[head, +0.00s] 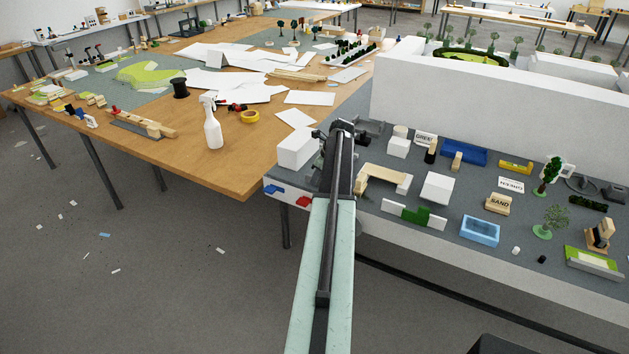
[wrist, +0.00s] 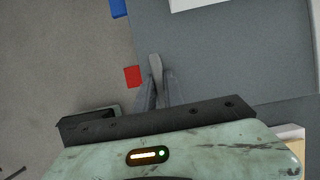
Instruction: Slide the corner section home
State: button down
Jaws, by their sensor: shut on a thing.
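The corner section (head: 283,178) appears to be the grey-topped left end of the model table, with a pale front side. In the wrist view its grey top (wrist: 215,55) fills the upper middle and right. My gripper (head: 322,150) is over this end, partly hidden by my arm in the head view. In the wrist view my gripper (wrist: 160,92) is shut on a thin grey grip (wrist: 156,66) standing at the section's edge. A line in the grey surface crosses at the right of that view; I cannot tell whether it is an open gap.
A blue piece (head: 274,189) and a red piece (head: 303,201) are on the front side. A white block (head: 297,148) stands on the corner. A wooden bracket (head: 376,174) and many small model parts lie to the right. A wooden table (head: 240,165) with a spray bottle (head: 212,130) stands behind left.

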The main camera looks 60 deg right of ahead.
jog(key=c, duration=1.4)
grip_release()
jog(key=shift+d, duration=0.3)
jog(key=shift+c, duration=0.2)
jog(key=shift+r, duration=0.1)
jog(key=shift+s+a+r+p, duration=0.1)
jog(key=shift+r+p, duration=0.15)
jog(key=shift+p, duration=0.1)
jog(key=p+v, duration=0.6)
jog(key=v, duration=0.1)
jog(key=shift+s+r+p, duration=0.1)
jog(key=shift+r+p, duration=0.1)
jog(key=shift+p, duration=0.2)
jog(key=shift+f, duration=0.15)
